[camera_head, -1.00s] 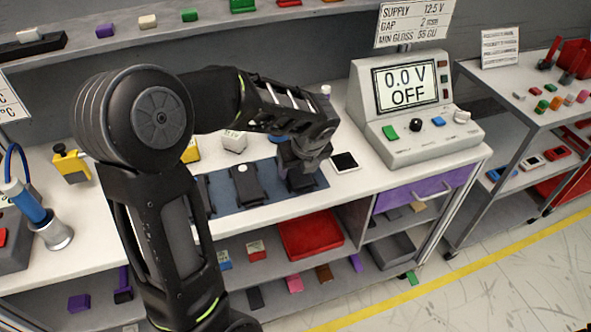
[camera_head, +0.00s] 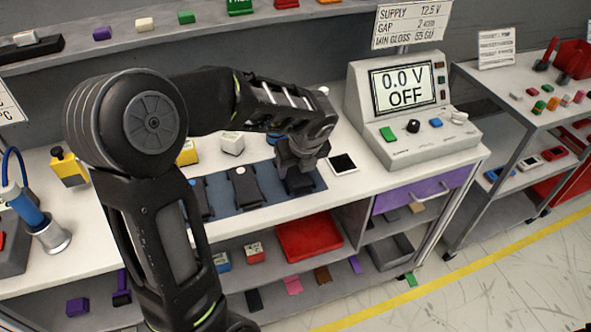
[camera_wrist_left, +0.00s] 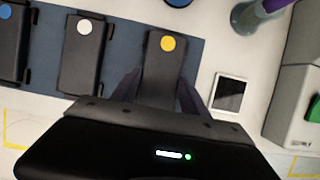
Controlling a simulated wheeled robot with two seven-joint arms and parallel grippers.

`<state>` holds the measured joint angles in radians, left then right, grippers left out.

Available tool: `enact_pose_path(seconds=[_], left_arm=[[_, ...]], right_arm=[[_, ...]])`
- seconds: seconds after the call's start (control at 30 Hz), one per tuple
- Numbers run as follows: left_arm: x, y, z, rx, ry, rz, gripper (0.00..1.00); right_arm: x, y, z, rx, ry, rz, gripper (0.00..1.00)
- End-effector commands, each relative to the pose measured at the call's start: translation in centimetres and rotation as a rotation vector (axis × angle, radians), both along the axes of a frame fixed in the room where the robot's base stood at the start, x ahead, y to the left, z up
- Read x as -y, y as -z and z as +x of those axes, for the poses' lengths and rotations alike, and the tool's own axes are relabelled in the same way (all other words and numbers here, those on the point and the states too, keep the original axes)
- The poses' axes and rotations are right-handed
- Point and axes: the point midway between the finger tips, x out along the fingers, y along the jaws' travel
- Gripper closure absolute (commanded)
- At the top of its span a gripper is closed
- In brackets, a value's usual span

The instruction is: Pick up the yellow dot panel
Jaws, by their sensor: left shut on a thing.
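The yellow dot panel (camera_wrist_left: 163,68) is a dark panel with a yellow dot near its far end in the left wrist view. It lies over the blue mat (camera_wrist_left: 215,38), at the mat's right end. My left gripper (camera_wrist_left: 160,92) is shut on it, with one finger along each side. In the head view my left gripper (camera_head: 300,168) covers part of this panel (camera_head: 299,185). I cannot tell whether the panel touches the mat. A white dot panel (camera_wrist_left: 83,55) and a blue dot panel (camera_wrist_left: 10,42) lie to its left. My right gripper is not in view.
A black square in a white frame (camera_head: 342,163) lies right of the mat. The power supply (camera_head: 410,105) stands behind it at the right. A white block (camera_head: 232,143) and a yellow block (camera_head: 187,153) stand behind the mat. A shelf (camera_head: 190,33) runs along the back.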

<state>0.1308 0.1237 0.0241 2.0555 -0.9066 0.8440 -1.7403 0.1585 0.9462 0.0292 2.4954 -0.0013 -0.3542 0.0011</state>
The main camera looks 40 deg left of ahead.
Motion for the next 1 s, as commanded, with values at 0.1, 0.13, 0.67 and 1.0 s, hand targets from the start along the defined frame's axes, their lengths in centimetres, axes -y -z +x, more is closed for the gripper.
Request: enact_pose_path(seconds=[0.1, 0.13, 0.67, 1.0], left_arm=[[0.0, -2.1, 0.1, 0.006, 0.0, -0.001, 0.9], [0.0, -2.6, 0.1, 0.006, -0.001, 0.0, 0.9], [0.1, -9.1, 0.0, 0.001, 0.0, -0.002, 0.9], [0.0, -9.0, 0.0, 0.001, -0.001, -0.001, 0.9]], right_arm=[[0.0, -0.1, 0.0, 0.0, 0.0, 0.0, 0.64], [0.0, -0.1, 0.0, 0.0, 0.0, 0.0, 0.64], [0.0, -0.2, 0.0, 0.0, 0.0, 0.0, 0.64], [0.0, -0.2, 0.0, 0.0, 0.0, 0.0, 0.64]])
